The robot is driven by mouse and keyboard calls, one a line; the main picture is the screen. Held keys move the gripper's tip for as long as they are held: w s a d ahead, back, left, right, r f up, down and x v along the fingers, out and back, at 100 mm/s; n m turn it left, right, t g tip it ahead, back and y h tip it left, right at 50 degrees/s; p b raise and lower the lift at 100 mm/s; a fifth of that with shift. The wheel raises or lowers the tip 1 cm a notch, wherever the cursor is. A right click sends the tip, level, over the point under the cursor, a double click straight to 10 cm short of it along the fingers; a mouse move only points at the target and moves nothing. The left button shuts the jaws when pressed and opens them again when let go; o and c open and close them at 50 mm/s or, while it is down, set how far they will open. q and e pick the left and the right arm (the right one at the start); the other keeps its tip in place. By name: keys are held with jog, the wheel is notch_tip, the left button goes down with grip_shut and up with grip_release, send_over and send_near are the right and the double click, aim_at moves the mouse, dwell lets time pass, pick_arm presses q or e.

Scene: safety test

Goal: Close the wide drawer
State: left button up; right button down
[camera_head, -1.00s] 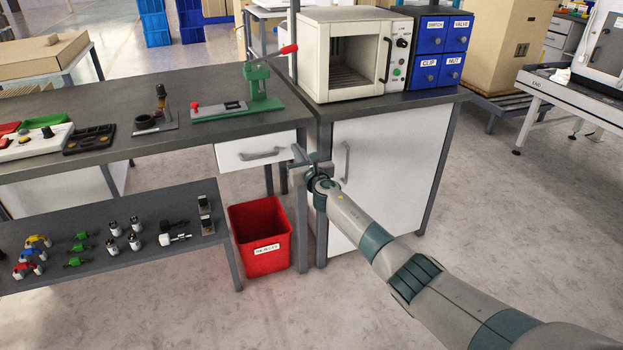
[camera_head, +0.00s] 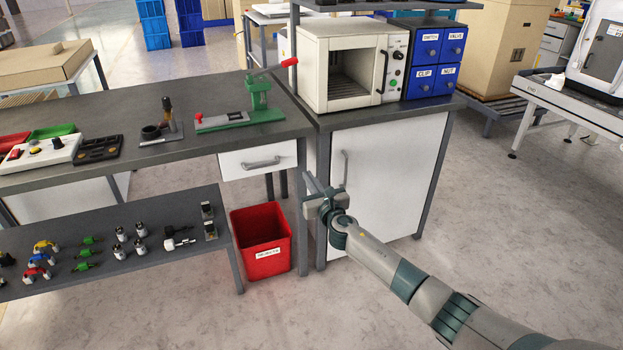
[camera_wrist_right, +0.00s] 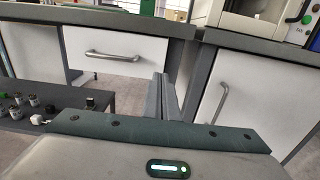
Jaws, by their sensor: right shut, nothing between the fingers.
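The wide drawer (camera_head: 236,164) has a white front and a grey bar handle (camera_head: 262,163). It sits under the right end of the dark workbench, and its front looks about flush below the bench edge. In the right wrist view the drawer front (camera_wrist_right: 115,65) and its handle (camera_wrist_right: 110,55) show at the left. My right gripper (camera_head: 309,178) is shut and empty, right of the drawer, in front of the gap between drawer and cabinet. Its fingers (camera_wrist_right: 160,92) point forward, apart from the handle. My left gripper is not in view.
A white cabinet (camera_head: 395,165) with a vertical handle (camera_head: 345,168) stands close to my right gripper. A red bin (camera_head: 262,250) is on the floor below the drawer. A lower shelf (camera_head: 120,270) holds small parts. Floor at the front is free.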

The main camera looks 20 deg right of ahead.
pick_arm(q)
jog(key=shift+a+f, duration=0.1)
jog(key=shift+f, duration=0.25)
pick_arm(e)
jog(key=shift+s, duration=0.8)
jog(key=shift+f, duration=0.1)
